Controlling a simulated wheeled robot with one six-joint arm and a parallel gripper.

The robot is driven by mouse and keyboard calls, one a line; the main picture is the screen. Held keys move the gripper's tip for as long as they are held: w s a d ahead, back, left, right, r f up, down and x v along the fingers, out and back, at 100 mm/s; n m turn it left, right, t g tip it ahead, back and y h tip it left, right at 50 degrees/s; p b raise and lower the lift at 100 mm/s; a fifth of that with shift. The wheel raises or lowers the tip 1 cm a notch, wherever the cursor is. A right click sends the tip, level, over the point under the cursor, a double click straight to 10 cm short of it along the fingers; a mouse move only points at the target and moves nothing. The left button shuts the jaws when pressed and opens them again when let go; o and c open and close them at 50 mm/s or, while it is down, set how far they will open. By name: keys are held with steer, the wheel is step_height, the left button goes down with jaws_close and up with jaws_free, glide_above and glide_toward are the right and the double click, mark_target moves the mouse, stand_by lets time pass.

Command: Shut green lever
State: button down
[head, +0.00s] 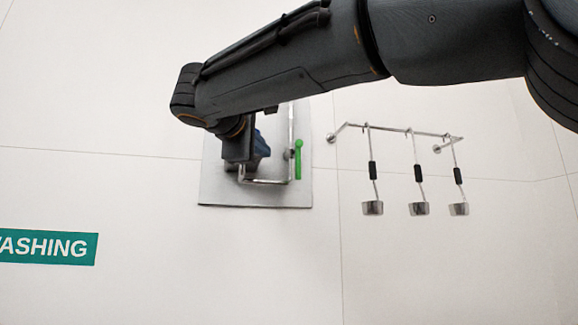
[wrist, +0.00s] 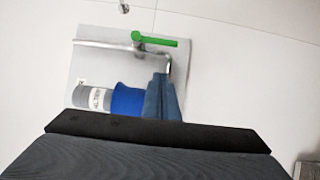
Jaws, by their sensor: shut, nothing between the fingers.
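The green lever (head: 299,160) is on a valve on a metal pipe (head: 291,125), against a grey wall panel (head: 230,195). In the head view it hangs downward, roughly parallel to the upright pipe. In the wrist view the lever (wrist: 158,40) lies beyond my fingertips, across the top of the panel. My gripper (wrist: 161,76) is shut and empty, its blue fingers together near the pipe's bend. It appears apart from the lever; touch with the pipe cannot be told. In the head view my gripper (head: 262,145) is left of the lever, partly hidden by my arm.
A grey cylinder (wrist: 92,98) with a label and a blue part (wrist: 128,102) sits beside my fingers on the panel. A wall rail (head: 390,130) with several hanging ladles (head: 419,208) is to the right. A green sign (head: 48,247) is at lower left.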

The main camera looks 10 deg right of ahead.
steer(key=shift+w+d, duration=0.1)
steer(key=s+d+p+x, duration=0.1)
steer(key=p+x, duration=0.3)
steer(key=x, duration=0.8)
steer(key=shift+d, duration=0.85)
steer(key=shift+w+a+f, duration=0.1)
steer(key=shift+w+f, duration=0.05)
